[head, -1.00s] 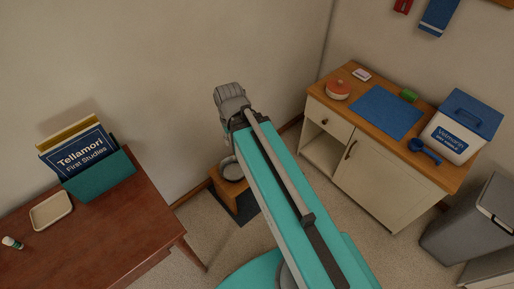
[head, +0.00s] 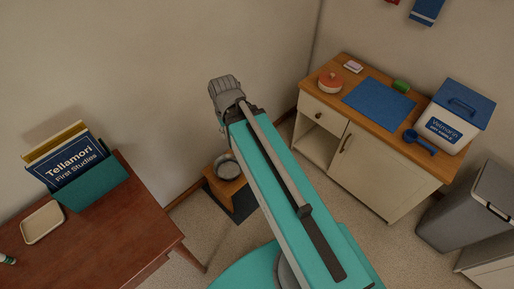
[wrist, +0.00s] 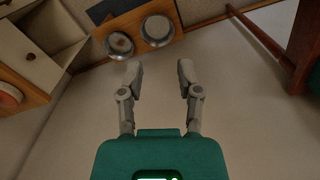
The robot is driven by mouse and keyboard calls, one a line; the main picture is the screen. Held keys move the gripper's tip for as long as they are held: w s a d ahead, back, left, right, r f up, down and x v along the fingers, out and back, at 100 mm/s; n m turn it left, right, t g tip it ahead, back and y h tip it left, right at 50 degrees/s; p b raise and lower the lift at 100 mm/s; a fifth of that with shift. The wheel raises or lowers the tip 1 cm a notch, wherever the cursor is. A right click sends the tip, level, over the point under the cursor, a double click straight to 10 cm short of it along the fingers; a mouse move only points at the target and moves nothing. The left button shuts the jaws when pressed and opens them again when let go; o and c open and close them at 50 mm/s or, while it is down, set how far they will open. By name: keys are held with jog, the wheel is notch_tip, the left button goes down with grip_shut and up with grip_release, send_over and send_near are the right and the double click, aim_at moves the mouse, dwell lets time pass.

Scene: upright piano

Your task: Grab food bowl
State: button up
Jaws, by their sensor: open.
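A low wooden feeding stand (head: 219,189) stands on the floor near the wall, with a round metal bowl (head: 228,166) visible in it. My arm hides part of the stand in the head view. In the wrist view the stand (wrist: 137,37) is at the top and holds two round metal bowls, a left one (wrist: 118,44) with something brownish in it and a right one (wrist: 157,28) that looks pale inside. My gripper (wrist: 160,70) is open and empty, its fingertips apart from the stand and below it in the picture.
A wooden table (head: 110,232) with a book holder (head: 94,186) and tray (head: 43,222) is at left. A white cabinet (head: 362,160) with a blue mat (head: 379,104) and storage tub (head: 455,116) is at right. Grey bins stand far right. A dark mat (head: 238,205) lies by the stand.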

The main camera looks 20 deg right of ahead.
jog(key=w+d+f+n+t+b, duration=0.1)
jog(key=w+d+f+n+b, duration=0.4)
jog(key=f+b, duration=0.9)
jog(key=w+d+f+n+t+b, duration=0.1)
jog(key=w+d+f+n+b, duration=0.5)
jog(key=d+f+b, duration=0.4)
jog(key=w+d+f+n+t+b, duration=0.1)
jog(key=w+d+f+n+b, duration=0.5)
jog(key=f+b, duration=1.4)
jog(key=shift+w+d+f+b, duration=0.15)
jog(key=shift+w+d+b, duration=0.2)
jog(key=shift+w+d, duration=0.6)
jog(key=shift+a, duration=0.1)
jog(key=b+x, duration=0.8)
jog(key=shift+f, duration=0.3)
jog(key=shift+w, duration=0.15)
jog(key=shift+b+x, duration=2.6)
jog(key=shift+b, duration=0.05)
jog(key=shift+c, duration=0.3)
